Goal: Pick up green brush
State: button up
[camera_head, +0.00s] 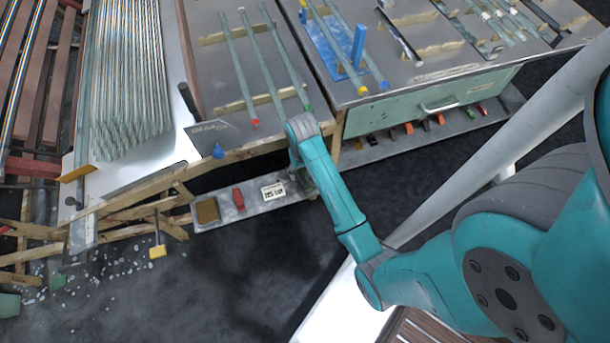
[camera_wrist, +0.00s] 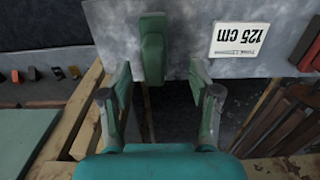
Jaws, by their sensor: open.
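The green brush (camera_wrist: 152,48) is a narrow green block on a grey metal shelf in the wrist view. My gripper (camera_wrist: 160,92) is open, with one finger on each side of the view. The brush lies ahead of the gap, nearer the left finger, and both fingers look apart from it. In the head view my gripper end (camera_head: 308,183) is over the right end of the low shelf, and I cannot make out the brush there.
The low shelf (camera_head: 220,221) also holds a red block (camera_head: 238,199) and a yellow-brown block (camera_head: 208,210). A wooden bench edge (camera_head: 262,150) runs just above it. Glass tubes (camera_head: 286,56) lie on the bench. Dark open floor is below the shelf.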

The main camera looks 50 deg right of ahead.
jog(key=shift+s+d+f, duration=0.1)
jog(key=shift+s+f, duration=0.1)
jog(key=shift+f, duration=1.3)
jog(key=shift+s+d+f, duration=0.1)
jog(key=shift+s+f, duration=0.05)
jog(key=shift+f, duration=1.3)
grip_shut()
notch_tip(320, 180, up, 10)
jog(key=c, duration=0.7)
grip_release()
jog(key=c, duration=0.4)
